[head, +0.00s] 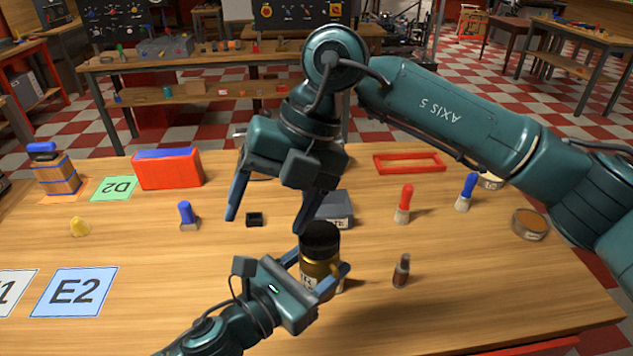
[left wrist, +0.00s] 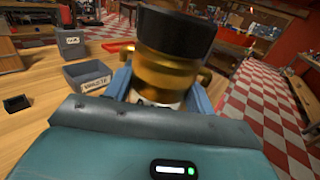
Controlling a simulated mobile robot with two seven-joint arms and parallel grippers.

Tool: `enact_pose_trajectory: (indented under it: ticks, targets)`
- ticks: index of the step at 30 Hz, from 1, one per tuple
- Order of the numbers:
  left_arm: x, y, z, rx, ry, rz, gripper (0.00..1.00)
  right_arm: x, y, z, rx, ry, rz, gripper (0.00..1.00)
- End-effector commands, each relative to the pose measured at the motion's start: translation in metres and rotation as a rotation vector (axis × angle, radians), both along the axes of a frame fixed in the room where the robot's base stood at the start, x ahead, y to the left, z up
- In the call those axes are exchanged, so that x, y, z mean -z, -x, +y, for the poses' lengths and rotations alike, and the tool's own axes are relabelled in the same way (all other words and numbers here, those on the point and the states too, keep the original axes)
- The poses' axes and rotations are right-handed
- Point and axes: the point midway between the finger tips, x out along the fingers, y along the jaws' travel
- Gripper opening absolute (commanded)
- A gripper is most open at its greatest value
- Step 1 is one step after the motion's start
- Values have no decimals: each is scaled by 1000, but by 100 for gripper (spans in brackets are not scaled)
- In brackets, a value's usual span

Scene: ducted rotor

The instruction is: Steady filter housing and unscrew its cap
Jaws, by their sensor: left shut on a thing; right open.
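The filter housing (head: 317,272) is a brass-gold cylinder with a pale label, upright on the wooden table. Its black cap (head: 320,237) sits on top. My left gripper (head: 322,268) is shut around the housing body, below the cap. My right gripper (head: 267,226) is open and empty, pointing down, above and to the left of the cap. Its right-hand finger shows close to the cap's left side; I cannot tell whether they touch.
A grey bin (head: 337,208) stands behind the housing, and a small black box (head: 254,219) to its left. A dark small bottle (head: 401,271) stands to the right. Red-handled (head: 404,204) and blue-handled (head: 466,193) brushes stand farther right. The front right of the table is clear.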

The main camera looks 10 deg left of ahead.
Motion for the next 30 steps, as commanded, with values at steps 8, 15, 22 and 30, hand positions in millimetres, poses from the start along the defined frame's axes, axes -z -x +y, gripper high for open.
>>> enact_pose_trajectory:
  ticks: [8,15,22,30]
  targets:
    - [-1,0,0,1,1,-3,0,-17,-26,-48,99,364,-195,72]
    - [-1,0,0,1,2,-4,0,2,-28,-54,112,404,-209,72]
    - [-2,0,0,1,1,-3,0,37,-28,-53,111,400,-209,72]
    - [-2,0,0,1,2,-4,0,59,-29,-53,111,398,-209,72]
